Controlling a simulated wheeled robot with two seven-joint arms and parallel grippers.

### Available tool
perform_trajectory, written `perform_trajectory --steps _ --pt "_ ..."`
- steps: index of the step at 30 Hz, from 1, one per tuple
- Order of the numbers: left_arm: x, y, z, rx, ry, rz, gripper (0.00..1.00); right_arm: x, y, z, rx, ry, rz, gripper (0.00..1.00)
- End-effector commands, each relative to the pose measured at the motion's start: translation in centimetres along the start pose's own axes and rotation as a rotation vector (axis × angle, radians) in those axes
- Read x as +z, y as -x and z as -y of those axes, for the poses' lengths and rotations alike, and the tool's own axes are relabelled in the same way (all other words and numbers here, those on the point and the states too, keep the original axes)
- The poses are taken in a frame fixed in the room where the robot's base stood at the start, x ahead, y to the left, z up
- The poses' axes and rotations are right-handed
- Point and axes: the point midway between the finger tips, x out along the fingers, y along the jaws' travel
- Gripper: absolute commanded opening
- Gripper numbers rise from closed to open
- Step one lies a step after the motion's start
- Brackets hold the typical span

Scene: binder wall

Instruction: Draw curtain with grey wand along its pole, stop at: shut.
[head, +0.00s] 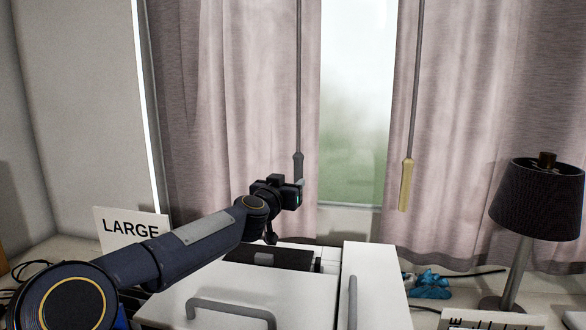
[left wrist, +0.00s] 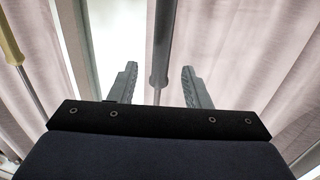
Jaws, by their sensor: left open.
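The pinkish-grey left curtain (head: 250,110) hangs beside a bare strip of window (head: 357,110). Its grey wand (head: 298,165) hangs near its inner edge and ends in a thicker grey handle. My left gripper (head: 298,190) is at the lower end of that handle. In the left wrist view, my left gripper (left wrist: 158,78) is open, with the grey wand (left wrist: 160,45) between its two fingers and clear space on both sides. I cannot tell how deep the wand sits between them. My right gripper is not in view.
The right curtain (head: 460,100) has a wand with a yellow handle (head: 405,185). Below are a white cabinet (head: 375,285) with handles and a black box (head: 268,258). A dark lamp (head: 538,200) stands at right, a "LARGE" sign (head: 130,228) at left, a blue object (head: 430,285) near the middle.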

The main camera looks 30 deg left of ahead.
Motion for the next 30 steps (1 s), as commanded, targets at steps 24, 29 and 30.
perform_trajectory --steps 24,29,30 --pt "-0.1 -7.8 -0.1 0.001 0.000 -0.001 0.44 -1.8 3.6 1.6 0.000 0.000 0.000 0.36" --pt "0.0 -7.8 -0.1 0.001 -0.001 -0.001 0.44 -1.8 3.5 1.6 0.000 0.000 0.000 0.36" --pt "0.0 -7.8 -0.1 0.001 -0.001 -0.001 0.44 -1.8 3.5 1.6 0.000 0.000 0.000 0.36"
